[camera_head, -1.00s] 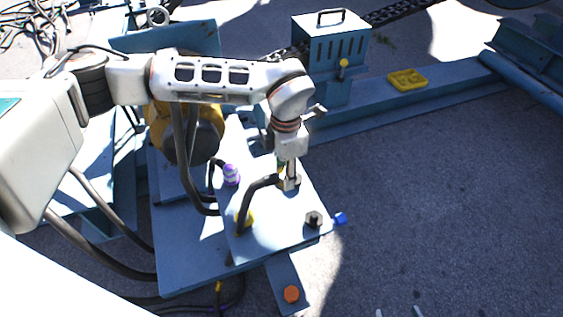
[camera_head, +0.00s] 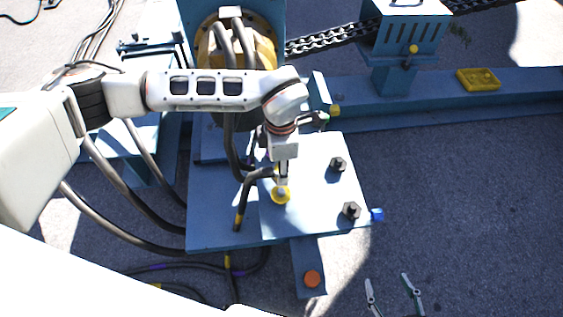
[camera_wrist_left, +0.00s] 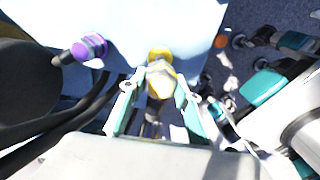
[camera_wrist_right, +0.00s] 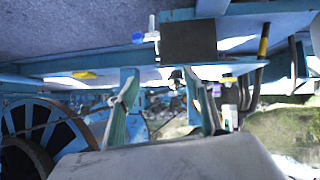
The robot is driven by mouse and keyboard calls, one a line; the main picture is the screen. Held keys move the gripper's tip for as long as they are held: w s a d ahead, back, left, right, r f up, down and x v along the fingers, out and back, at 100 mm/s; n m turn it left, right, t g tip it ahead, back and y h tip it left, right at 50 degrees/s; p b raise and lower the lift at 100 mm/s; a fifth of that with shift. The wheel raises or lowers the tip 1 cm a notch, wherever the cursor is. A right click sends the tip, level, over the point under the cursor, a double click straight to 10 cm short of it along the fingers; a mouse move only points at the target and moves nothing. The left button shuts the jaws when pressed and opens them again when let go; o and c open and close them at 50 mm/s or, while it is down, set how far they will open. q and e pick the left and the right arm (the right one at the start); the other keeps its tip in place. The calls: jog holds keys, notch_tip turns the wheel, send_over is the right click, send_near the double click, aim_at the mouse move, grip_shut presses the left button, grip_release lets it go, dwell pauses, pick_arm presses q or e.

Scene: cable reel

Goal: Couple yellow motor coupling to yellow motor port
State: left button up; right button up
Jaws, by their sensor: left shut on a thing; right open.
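The yellow motor port (camera_head: 281,196) is a yellow ring on the pale blue plate (camera_head: 310,222). It also shows in the left wrist view (camera_wrist_left: 160,53). My left gripper (camera_head: 283,178) is directly above the port, pointing down. It is shut on the yellow motor coupling (camera_wrist_left: 158,84), a pale and yellow piece between its fingers. The coupling lines up with the port in the left wrist view; whether they touch or a small gap remains, I cannot tell. My right gripper (camera_head: 390,285) is open and empty at the bottom right, over the ground.
A purple-banded connector (camera_wrist_left: 90,47) is beside the left gripper. Dark hex bolts (camera_head: 351,210) stand on the plate's right side. A black cable (camera_head: 241,205) hangs left of the left gripper. A blue cap (camera_head: 377,214) and orange cap (camera_head: 312,279) are at the edges.

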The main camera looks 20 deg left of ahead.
pick_arm(q)
jog(key=b, duration=0.2)
send_over(281, 190)
notch_tip(281, 190, down, 5)
jog(key=shift+s+r, duration=0.1)
jog(key=shift+r, duration=0.05)
jog(key=shift+w+f+b, duration=0.2)
jog(key=shift+f+b, duration=0.3)
jog(key=shift+f, duration=0.9)
pick_arm(e)
jog(key=shift+w+a+r+t+y, duration=0.2)
jog(key=shift+w+a+r, duration=0.2)
jog(key=shift+a, duration=0.25)
jog(key=shift+w+a+r+t+y, duration=0.2)
jog(key=shift+w+a+r, duration=0.2)
jog(key=shift+a, duration=0.2)
jog(key=shift+s+f, duration=0.15)
jog(key=shift+f, duration=0.05)
pick_arm(q)
jog(key=shift+r, duration=0.1)
pick_arm(e)
jog(key=shift+r, duration=0.25)
pick_arm(q)
jog(key=shift+p, duration=0.3)
pick_arm(e)
jog(key=shift+w+r, duration=0.4)
jog(key=shift+r, duration=0.1)
